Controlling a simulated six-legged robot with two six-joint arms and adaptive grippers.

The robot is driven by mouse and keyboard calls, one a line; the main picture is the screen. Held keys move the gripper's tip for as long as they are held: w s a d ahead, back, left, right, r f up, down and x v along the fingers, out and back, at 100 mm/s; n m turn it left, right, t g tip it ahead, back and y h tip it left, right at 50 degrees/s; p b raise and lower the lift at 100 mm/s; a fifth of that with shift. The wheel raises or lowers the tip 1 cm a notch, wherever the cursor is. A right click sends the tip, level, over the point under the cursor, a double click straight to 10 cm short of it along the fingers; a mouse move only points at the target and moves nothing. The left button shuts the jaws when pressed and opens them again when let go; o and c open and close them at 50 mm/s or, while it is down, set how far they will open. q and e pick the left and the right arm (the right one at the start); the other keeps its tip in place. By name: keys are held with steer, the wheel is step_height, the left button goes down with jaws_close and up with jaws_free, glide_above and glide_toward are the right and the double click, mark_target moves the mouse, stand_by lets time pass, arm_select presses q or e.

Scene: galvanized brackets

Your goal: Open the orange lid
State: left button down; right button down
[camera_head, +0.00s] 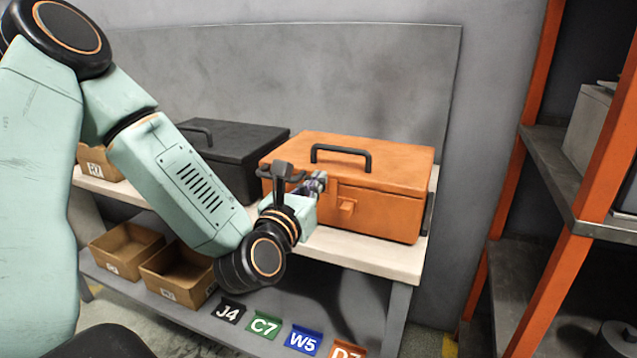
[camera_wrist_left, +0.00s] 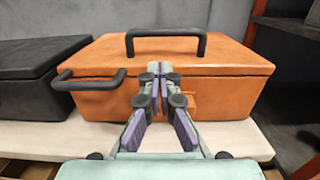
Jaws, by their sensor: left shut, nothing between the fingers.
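An orange box stands on a pale bench top, with its orange lid (camera_head: 390,168) down. A black handle (camera_head: 342,153) sits on top of the lid. In the left wrist view the lid (camera_wrist_left: 225,60) is also down, with the top handle (camera_wrist_left: 166,40) upright and a second black handle (camera_wrist_left: 88,80) at the front left edge. My left gripper (camera_head: 318,183) is in front of the box front, near the latch block (camera_head: 345,206). In the left wrist view its fingers (camera_wrist_left: 158,70) are together and empty, overlapping the front edge of the lid; contact is unclear. My right gripper is out of view.
A black box (camera_head: 235,145) stands left of the orange one. Cardboard bins (camera_head: 125,245) and labelled plates (camera_head: 265,325) lie on the lower shelf. An orange-posted rack (camera_head: 515,150) stands on the right. The pale bench top (camera_head: 375,255) has a clear strip in front.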

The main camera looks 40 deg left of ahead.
mark_target(331, 173)
arm_select(q)
steer(key=b+x, duration=0.1)
steer(key=x, duration=0.6)
steer(key=shift+w, duration=0.3)
steer(key=shift+a, duration=0.15)
